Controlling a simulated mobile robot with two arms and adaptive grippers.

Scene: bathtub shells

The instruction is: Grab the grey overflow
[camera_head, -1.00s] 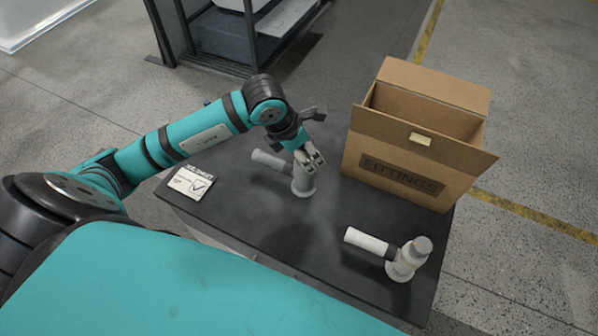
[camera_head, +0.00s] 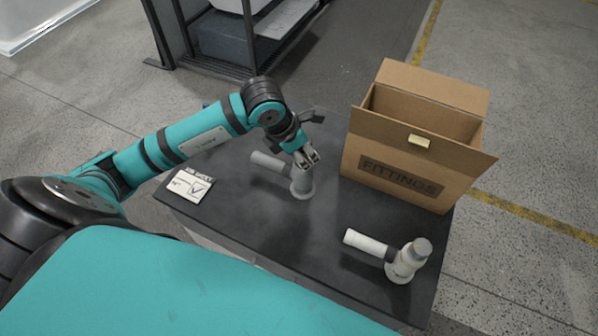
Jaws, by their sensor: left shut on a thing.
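The grey overflow (camera_head: 301,183) stands upright on the dark tabletop, with its side pipe pointing to the upper left and its round flange at the bottom. My left gripper (camera_head: 306,158) is at the top of it, its fingers shut on the overflow's upper end and hiding that end. The flange appears to rest on the table. A second, white fitting (camera_head: 407,260) stands on the table to the lower right, its side pipe pointing left. My right gripper is not in view.
An open cardboard box marked FITTINGS (camera_head: 440,188) stands at the right rear of the dark table (camera_head: 250,226). A small card with a tick mark (camera_head: 191,185) lies at the table's left. The table between the two fittings is clear.

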